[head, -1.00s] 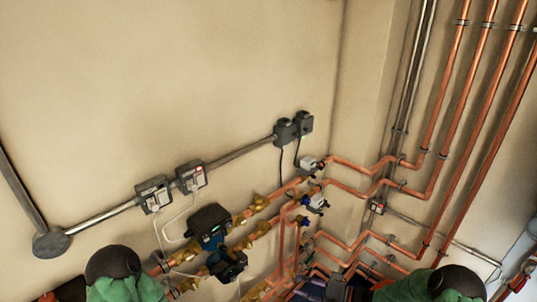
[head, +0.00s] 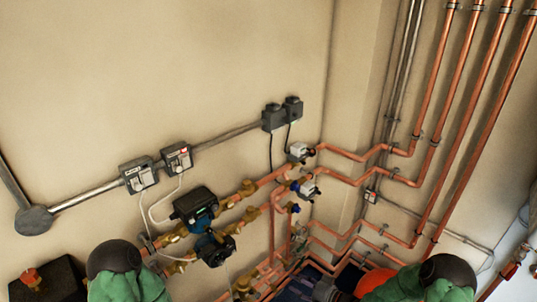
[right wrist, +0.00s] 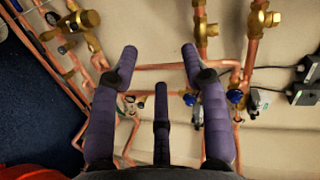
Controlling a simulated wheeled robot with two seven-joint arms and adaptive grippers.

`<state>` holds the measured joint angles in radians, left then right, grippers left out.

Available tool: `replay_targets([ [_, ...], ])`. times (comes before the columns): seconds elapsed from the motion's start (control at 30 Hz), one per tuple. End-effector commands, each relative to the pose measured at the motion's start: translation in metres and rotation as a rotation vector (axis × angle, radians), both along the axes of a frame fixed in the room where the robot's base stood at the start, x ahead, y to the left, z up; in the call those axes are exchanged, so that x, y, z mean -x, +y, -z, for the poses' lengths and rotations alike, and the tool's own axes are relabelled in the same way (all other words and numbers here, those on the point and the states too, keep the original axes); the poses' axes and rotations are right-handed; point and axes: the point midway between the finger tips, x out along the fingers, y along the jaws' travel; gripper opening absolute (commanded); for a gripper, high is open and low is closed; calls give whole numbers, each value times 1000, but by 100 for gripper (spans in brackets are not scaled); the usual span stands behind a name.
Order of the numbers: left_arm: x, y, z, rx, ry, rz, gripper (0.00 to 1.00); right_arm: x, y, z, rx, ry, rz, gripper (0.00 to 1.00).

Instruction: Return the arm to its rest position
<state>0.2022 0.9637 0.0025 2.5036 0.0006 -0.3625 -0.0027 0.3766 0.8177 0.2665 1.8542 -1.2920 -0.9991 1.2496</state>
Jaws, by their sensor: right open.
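My right gripper (right wrist: 160,62) shows best in the right wrist view, with purple-grey fingers spread apart and nothing between them. Copper pipes and valves lie behind the fingers, apart from them as far as I can tell. In the head view my right arm (head: 445,277), green and black, comes in at the bottom right, with a dark part of the gripper low in front of the pipes. My left arm (head: 115,265) shows at the bottom left; its gripper is not in view.
Two dark pumps (head: 195,205) with brass valves (head: 247,188) sit on the copper pipes by the wall. Tall copper pipes (head: 478,110) rise at the right. Grey conduit (head: 85,196) and switch boxes (head: 177,157) line the wall. The upper wall is bare.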

Motion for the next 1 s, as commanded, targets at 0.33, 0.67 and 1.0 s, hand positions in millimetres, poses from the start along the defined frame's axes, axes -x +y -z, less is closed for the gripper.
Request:
replay_targets([
  [0.33,0,0,60,0,0,-1,40,77,5,149,414,229,81,47],
  [0.67,0,0,104,0,0,0,40,231,6,237,729,563,-148,47],
  [1.0,0,0,111,0,0,0,40,281,7,244,781,659,-252,47],
])
